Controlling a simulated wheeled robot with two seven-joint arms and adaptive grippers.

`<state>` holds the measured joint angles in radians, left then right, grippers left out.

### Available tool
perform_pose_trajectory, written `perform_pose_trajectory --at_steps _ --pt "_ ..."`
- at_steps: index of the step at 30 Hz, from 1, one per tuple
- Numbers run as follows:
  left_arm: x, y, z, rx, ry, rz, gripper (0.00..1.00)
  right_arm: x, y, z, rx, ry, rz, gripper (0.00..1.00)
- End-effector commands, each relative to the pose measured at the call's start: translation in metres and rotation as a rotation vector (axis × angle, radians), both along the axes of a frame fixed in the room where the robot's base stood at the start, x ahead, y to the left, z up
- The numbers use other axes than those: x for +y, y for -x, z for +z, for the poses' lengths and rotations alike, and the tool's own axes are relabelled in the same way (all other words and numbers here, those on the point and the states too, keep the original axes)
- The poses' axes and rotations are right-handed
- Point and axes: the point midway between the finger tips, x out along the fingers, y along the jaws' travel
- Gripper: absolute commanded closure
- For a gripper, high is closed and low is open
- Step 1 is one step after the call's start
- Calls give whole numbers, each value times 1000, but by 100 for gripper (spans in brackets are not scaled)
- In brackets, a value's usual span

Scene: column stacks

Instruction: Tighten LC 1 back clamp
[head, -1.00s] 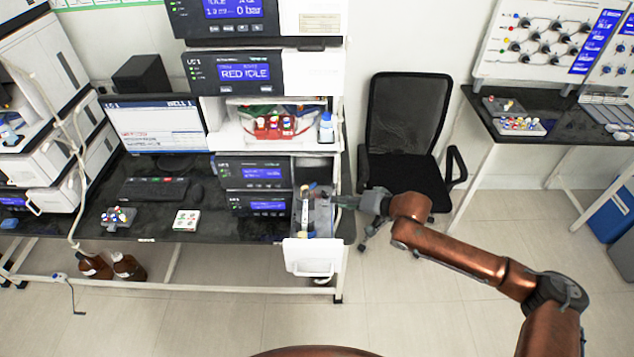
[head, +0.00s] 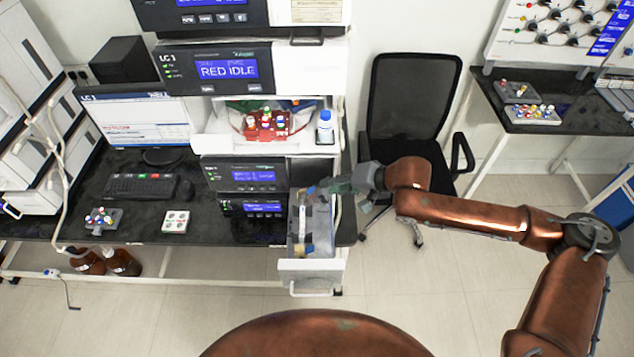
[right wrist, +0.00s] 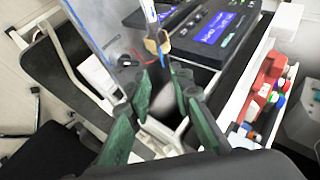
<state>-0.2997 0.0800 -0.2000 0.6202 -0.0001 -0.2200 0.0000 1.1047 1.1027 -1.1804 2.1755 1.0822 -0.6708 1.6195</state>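The LC 1 stack has an open drawer (head: 318,270) at its lower right, holding an upright-looking column (head: 302,220) lengthwise. The back clamp (head: 311,190) is a small tan-and-blue piece at the column's far end. A tan clamp (right wrist: 157,42) with a blue tip shows in the right wrist view, just beyond the fingertips; I cannot tell that it is gripped. My right gripper (head: 328,186) reaches in from the right beside the back clamp. Its green fingers (right wrist: 163,84) are apart with nothing clearly between them. My left gripper is not in view.
A red bottle rack (head: 265,125) sits above the drawer. A monitor (head: 135,117) and keyboard (head: 140,186) stand left. A black chair (head: 412,110) is behind my right arm.

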Motion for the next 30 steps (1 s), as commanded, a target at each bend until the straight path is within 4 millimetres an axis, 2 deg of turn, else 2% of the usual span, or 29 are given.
perform_pose_trajectory --at_steps 3,9,15,23,30 --pt "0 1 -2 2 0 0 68 17 -7 -14 2 -1 7 79" --pt "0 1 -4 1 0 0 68 37 -19 -32 -1 0 8 79" --pt "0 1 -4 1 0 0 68 44 -24 -41 -1 0 5 79" --pt "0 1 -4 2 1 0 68 44 -24 -42 -1 1 4 79" --pt "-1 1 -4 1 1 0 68 43 -24 -41 -2 0 3 96"
